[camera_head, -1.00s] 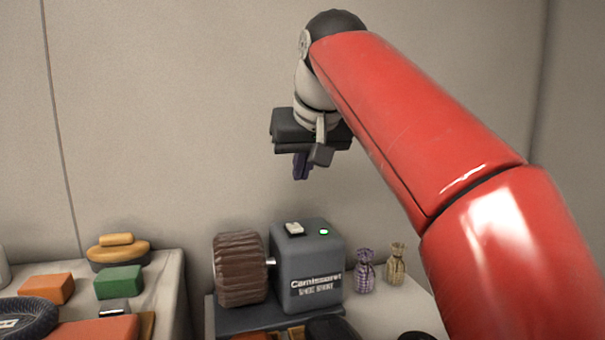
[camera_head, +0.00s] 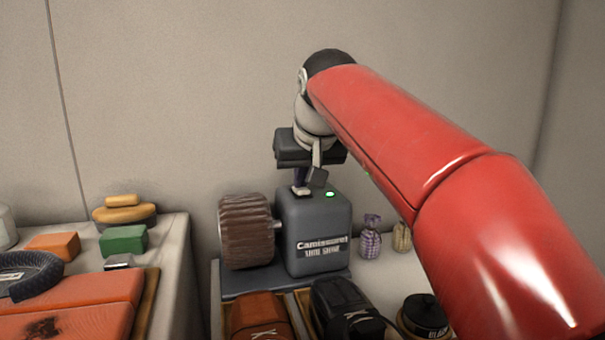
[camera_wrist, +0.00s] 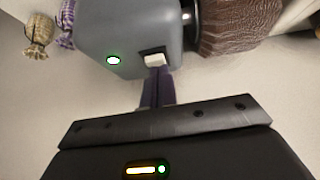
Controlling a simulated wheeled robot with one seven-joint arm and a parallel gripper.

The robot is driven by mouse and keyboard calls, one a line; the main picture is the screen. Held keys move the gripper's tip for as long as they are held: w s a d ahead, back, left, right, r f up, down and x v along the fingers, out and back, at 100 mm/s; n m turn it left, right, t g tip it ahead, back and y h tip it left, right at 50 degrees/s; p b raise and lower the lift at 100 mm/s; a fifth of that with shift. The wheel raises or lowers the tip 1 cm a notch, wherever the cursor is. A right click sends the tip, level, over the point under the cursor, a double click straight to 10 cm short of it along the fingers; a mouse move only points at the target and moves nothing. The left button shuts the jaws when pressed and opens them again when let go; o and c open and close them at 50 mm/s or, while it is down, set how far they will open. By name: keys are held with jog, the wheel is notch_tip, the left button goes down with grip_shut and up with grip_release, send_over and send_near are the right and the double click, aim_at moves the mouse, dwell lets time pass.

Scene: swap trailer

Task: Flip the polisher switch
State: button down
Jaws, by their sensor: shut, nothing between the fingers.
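The polisher (camera_head: 316,236) is a grey motor box with a brown ridged roller (camera_head: 246,231) on its left side. Its white switch (camera_wrist: 155,59) sits on top of the box beside a lit green light (camera_wrist: 113,60); the light also shows in the head view (camera_head: 330,195). My gripper (camera_head: 300,186) points down over the box top with its purple fingers shut and empty. In the wrist view the fingertips (camera_wrist: 156,72) are right at the switch's edge; I cannot tell whether they touch it. In the head view the gripper partly hides the switch (camera_head: 299,191).
Shoes (camera_head: 258,316) stand in front of the polisher, with a dark round tin (camera_head: 423,314) to their right. Two small tied sachets (camera_head: 370,240) stand right of the box. A bench at left holds orange and green blocks (camera_head: 123,240) and a brush.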

jog(key=shift+f, duration=0.1)
jog(key=f+b, duration=0.1)
jog(key=b, duration=0.1)
jog(key=shift+s+f+b, duration=0.15)
jog(key=shift+b, duration=0.2)
jog(key=shift+r+t, duration=0.3)
jog(key=shift+r, duration=0.05)
jog(key=shift+p, duration=0.3)
jog(key=shift+r+p, duration=0.8)
jog(key=shift+r, duration=0.05)
